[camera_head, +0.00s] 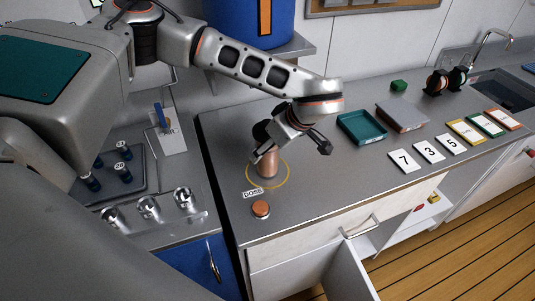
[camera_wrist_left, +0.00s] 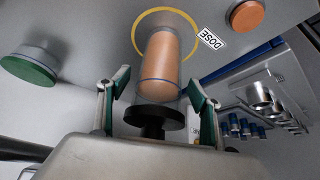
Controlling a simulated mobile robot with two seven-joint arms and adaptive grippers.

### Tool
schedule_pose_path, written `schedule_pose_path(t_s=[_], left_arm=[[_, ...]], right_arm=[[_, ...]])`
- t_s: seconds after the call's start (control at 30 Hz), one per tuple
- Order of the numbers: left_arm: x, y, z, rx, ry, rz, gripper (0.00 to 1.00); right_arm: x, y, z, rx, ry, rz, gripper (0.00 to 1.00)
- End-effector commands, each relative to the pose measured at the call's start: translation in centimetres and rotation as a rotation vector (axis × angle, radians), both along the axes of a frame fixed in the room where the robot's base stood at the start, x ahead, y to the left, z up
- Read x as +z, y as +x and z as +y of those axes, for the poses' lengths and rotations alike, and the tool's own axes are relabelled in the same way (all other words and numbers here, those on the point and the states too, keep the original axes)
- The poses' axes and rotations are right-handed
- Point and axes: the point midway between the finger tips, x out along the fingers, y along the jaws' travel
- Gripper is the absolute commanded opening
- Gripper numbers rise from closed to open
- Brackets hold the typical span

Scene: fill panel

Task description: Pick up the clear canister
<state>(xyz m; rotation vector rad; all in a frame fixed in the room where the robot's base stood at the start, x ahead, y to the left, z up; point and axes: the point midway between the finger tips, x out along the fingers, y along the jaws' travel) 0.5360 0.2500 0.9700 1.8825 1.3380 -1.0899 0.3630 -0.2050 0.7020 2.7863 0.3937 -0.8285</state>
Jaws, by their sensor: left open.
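The clear canister (camera_head: 267,164) stands upright in a yellow ring (camera_head: 287,181) on the grey counter, by a DOSE label. It holds an orange-brown fill, has a blue line around it and a black knobbed top. In the left wrist view, the canister (camera_wrist_left: 162,58) is between the two teal-padded fingers of my left gripper (camera_wrist_left: 158,86), which are open on either side of it. In the head view, my left gripper (camera_head: 290,137) is at the canister's top and partly hides it. My right gripper is not in view.
An orange button (camera_head: 261,209) sits in front of the ring. A green round piece (camera_head: 399,86) is further back. Metal cups (camera_head: 148,207) stand at left.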

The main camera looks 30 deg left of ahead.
Motion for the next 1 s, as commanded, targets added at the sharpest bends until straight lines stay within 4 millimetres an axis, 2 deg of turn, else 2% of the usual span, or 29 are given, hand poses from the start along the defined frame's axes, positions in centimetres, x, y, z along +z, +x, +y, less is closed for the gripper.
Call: schedule_pose_path(t_s=[0.17, 0.43, 0.47, 0.7, 1.0], left_arm=[[-1.7, 0.3, 0.9, 0.002, -0.001, 0.002, 0.64], [-2.0, 0.4, 1.1, 0.000, -0.001, -0.001, 0.64], [-2.0, 0.4, 1.1, 0.000, -0.001, -0.001, 0.62], [-2.0, 0.4, 1.1, 0.000, -0.001, -0.001, 0.00], [-1.9, 0.5, 1.0, 0.000, -0.002, -0.002, 0.00]], right_arm=[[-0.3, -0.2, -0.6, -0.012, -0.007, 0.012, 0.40], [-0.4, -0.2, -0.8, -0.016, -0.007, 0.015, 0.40], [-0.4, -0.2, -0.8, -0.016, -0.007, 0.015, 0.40], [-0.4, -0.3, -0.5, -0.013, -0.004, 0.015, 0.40], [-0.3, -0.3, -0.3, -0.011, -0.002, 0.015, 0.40]])
